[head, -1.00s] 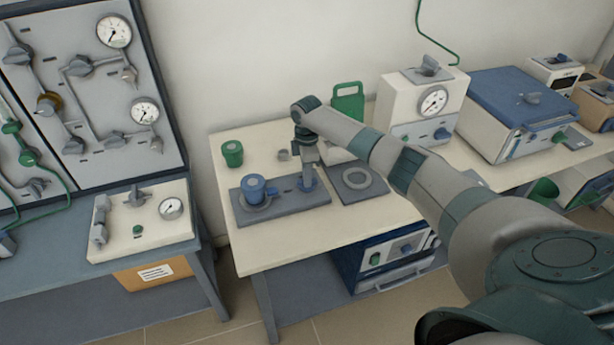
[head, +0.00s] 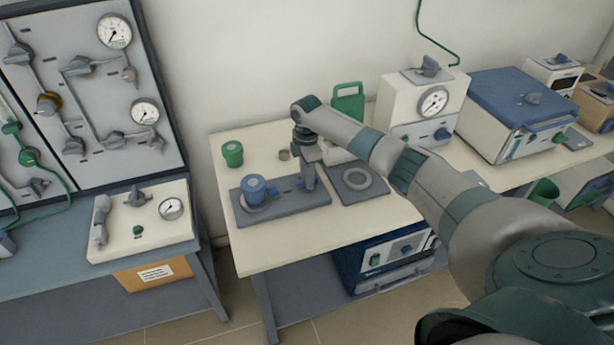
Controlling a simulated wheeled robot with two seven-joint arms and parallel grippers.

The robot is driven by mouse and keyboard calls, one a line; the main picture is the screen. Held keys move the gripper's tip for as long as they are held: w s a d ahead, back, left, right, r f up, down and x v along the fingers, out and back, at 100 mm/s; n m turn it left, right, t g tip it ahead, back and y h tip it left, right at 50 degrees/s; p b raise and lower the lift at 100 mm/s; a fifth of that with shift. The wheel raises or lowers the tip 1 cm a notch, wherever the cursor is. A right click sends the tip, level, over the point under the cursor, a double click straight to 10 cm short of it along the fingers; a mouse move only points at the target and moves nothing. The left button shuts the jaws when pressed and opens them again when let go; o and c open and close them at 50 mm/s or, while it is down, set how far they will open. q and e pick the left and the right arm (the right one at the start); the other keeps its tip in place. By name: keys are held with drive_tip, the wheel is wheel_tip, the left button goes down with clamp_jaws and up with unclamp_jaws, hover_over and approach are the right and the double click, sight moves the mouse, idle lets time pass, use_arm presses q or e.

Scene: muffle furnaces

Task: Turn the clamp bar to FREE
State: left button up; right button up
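A dark grey base plate (head: 285,211) lies on the cream table and carries a blue lidded cup (head: 254,190) at its left part. A low blue bar-like part (head: 285,193) runs on the plate from near the cup towards my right gripper; it looks like the clamp bar, but its markings are too small to read. My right gripper (head: 309,184) points down at the right end of the plate, at or touching the end of this part. Its fingers are small and partly hidden, so I cannot tell their opening. My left gripper is not in view.
A green cup (head: 232,154) stands behind the plate. A dark pad with a grey ring (head: 357,179) lies to its right, with a green-handled item (head: 348,104) behind. A gauge box (head: 422,103) and a blue-lidded furnace (head: 515,112) stand farther right. The table's front left is clear.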

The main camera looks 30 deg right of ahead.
drive_tip(key=shift+r, duration=0.1)
wheel_tip(320, 180, up, 17)
drive_tip(key=b, duration=0.4)
idle(0.4)
idle(0.8)
